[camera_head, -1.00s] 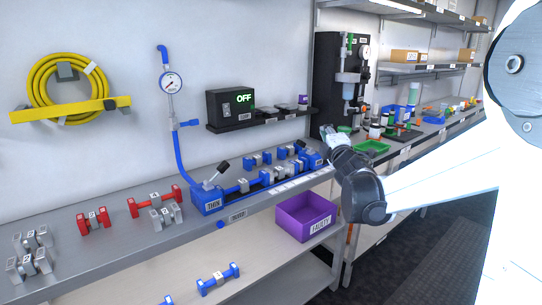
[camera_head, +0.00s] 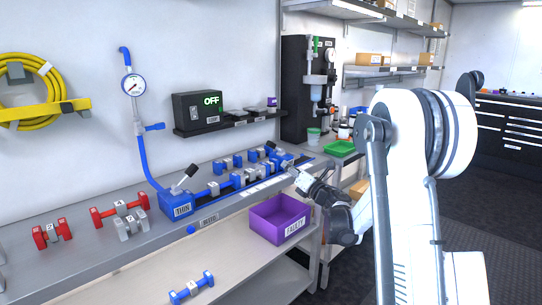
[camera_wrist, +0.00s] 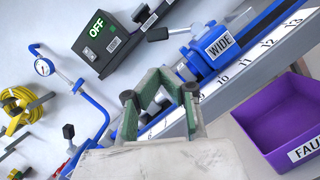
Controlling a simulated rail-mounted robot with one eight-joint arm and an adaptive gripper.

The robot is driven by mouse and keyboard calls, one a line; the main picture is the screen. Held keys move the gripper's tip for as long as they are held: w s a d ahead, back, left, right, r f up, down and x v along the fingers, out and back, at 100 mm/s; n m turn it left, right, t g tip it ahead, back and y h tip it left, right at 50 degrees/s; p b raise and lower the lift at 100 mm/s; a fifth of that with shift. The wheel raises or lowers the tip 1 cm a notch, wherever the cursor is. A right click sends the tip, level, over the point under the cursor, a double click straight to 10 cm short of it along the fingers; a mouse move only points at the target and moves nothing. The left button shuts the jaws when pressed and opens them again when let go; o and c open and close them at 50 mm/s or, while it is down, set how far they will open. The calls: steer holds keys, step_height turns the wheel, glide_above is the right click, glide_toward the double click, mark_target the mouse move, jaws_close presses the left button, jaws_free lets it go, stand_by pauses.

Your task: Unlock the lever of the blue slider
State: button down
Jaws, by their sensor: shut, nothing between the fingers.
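The blue slider has a long blue rail along the bench, with a block labelled THIN (camera_head: 181,208) at its left end and a block labelled WIDE (camera_wrist: 222,44) at its right end. The WIDE block has a lever with a black handle (camera_wrist: 158,33) on a silver shaft, pointing left in the wrist view. The THIN block has its own black-handled lever (camera_head: 183,178), tilted up. My gripper (camera_head: 296,177) is at the rail's right end, in front of the bench edge.
A purple bin (camera_head: 272,232) labelled FAULTY stands below the bench edge, close to my gripper. A black box reading OFF (camera_head: 200,110) sits on the wall shelf above the rail. A gauge (camera_head: 133,85) on a blue pipe rises at left. Red dumbbell-shaped parts (camera_head: 119,211) lie left of the slider.

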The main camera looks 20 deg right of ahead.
mark_target(275, 146)
stand_by(0.3)
steer(key=b+x, duration=0.2)
steer(key=x, duration=0.8)
steer(key=shift+a+r, duration=0.1)
steer(key=shift+a, duration=0.1)
